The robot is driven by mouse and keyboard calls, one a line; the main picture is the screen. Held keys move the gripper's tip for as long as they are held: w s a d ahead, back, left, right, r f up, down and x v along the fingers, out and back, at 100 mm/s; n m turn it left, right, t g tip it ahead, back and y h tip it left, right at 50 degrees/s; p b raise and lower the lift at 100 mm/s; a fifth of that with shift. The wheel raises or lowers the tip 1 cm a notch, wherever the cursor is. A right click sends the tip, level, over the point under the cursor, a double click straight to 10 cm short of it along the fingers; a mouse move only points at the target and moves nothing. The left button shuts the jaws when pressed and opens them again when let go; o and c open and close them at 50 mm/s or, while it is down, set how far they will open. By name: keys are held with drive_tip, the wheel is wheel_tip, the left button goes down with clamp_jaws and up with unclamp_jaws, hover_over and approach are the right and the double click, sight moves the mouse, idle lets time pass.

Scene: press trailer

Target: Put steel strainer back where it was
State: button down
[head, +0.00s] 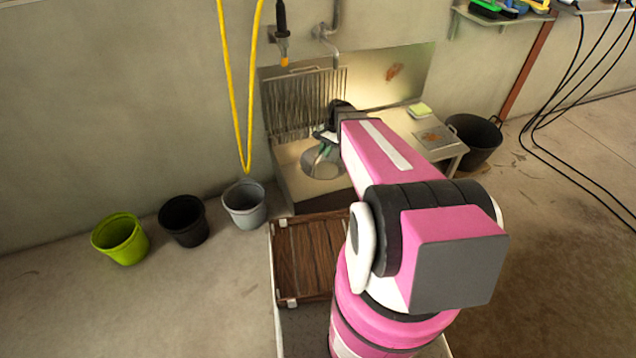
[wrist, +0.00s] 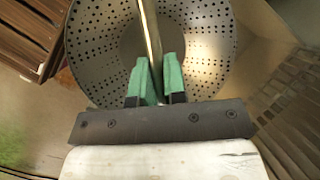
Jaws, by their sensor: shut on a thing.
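The steel strainer (wrist: 103,58) is a round, perforated metal bowl that fills the middle of the wrist view. My gripper (wrist: 155,75), with green fingertips, is shut on the strainer's upright metal edge or handle; I cannot tell which part. In the head view my gripper (head: 321,150) is over the sink unit, and the strainer (head: 322,161) shows as a round shape below it, partly hidden by my arm. I cannot tell whether the strainer touches the surface below.
A sink counter (head: 418,133) with a yellow-green sponge (head: 420,110) stands against the wall. A ribbed metal rack (head: 300,105) rises behind the sink. Grey (head: 244,205), black (head: 183,221) and lime (head: 120,238) buckets stand left. A dark tub (head: 474,140) is right.

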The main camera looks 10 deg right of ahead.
drive_tip(key=w+f+m+t, duration=0.3)
drive_tip(key=w+f+m, duration=0.4)
drive_tip(key=w+f, duration=0.3)
wheel_tip(320, 180, down, 9)
drive_tip(key=shift+w+d+m+y, duration=0.2)
drive_tip(key=shift+w+m+y, duration=0.1)
drive_tip(key=shift+w, duration=0.15)
drive_tip(key=c, duration=1.2)
unclamp_jaws()
drive_tip(key=shift+o, duration=0.2)
